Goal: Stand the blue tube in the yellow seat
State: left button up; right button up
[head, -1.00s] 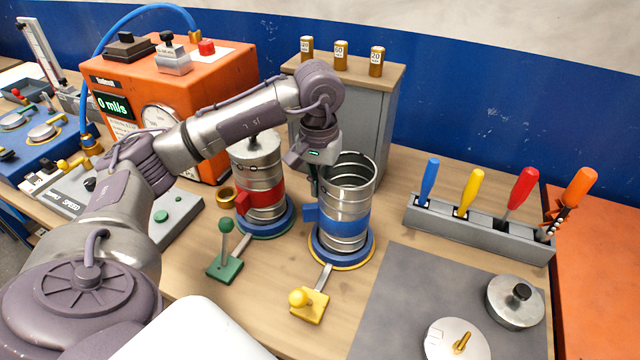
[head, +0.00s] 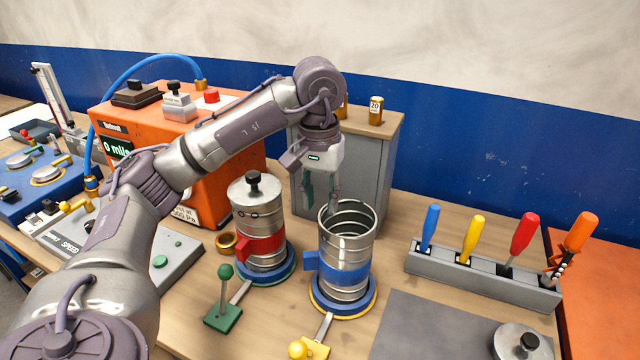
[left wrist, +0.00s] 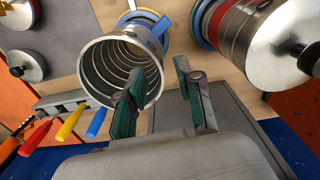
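The blue tube (head: 345,265), a ribbed metal duct with a blue band and side tab, stands upright with its open end up. Its foot is in the blue seat with the yellow ring (head: 343,301). The tube also shows in the left wrist view (left wrist: 95,72). My left gripper (head: 321,203) is open, its two green fingers apart just above and behind the tube's left rim. In the left wrist view, its fingers (left wrist: 158,76) have nothing between them, and one overlaps the tube's mouth. Whether a fingertip touches the rim is unclear. My right gripper is not in view.
A lidded red-banded tube (head: 262,228) stands close left in a green-ringed seat. Green (head: 224,300) and yellow (head: 310,347) levers are in front. A grey cabinet (head: 370,165) is behind; a screwdriver rack (head: 480,275) is right. The grey mat (head: 425,325) has bare space.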

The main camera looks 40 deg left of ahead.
pick_arm(q)
jog(key=shift+r, duration=1.75)
